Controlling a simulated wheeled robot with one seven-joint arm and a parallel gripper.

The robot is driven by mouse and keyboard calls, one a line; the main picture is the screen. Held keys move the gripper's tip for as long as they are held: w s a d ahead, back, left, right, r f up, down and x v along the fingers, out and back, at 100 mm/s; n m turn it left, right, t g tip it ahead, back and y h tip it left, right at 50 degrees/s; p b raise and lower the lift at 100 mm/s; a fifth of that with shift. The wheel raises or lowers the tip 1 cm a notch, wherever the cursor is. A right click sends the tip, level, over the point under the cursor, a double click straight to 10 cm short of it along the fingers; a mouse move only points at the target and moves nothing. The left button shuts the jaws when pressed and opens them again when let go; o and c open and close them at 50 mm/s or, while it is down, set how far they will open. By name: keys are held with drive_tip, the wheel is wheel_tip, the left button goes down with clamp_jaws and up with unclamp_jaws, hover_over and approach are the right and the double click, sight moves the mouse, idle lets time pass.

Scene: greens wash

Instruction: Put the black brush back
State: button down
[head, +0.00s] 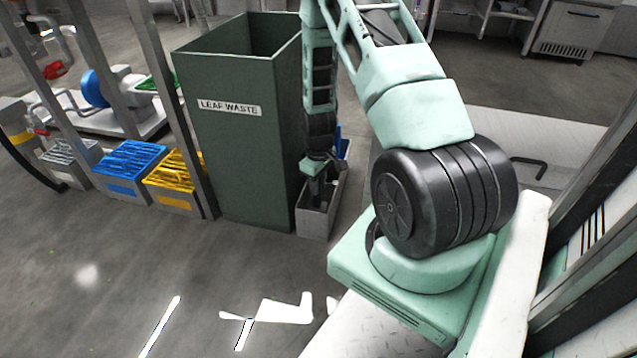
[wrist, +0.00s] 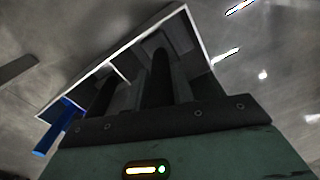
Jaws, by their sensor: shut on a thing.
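My gripper (head: 317,188) points down into a narrow grey open-topped holder (head: 314,223) on the floor. In the wrist view my gripper (wrist: 145,82) reaches past the pale rim of this holder (wrist: 86,82), which has a divider inside. The gripper is shut on the black brush, a dark upright shape (wrist: 160,78) low in the holder. Dark fingers and dark brush blend, so the brush's outline and whether it touches the holder's bottom are unclear. A blue brush (head: 344,149) stands at the holder's far end; its blue part also shows in the wrist view (wrist: 58,125).
A tall green waste bin (head: 250,150) stands close on the left of the holder. Yellow (head: 173,180) and blue crates (head: 130,165) stand further left by metal posts. The floor in front (head: 130,260) is clear.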

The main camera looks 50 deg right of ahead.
drive_tip(key=shift+f, duration=0.6)
drive_tip(key=c, duration=1.1)
unclamp_jaws()
drive_tip(key=shift+r, duration=0.1)
wheel_tip(320, 180, up, 17)
drive_tip(key=p, duration=0.9)
drive_tip(key=shift+r, duration=0.15)
drive_tip(key=shift+p, duration=0.35)
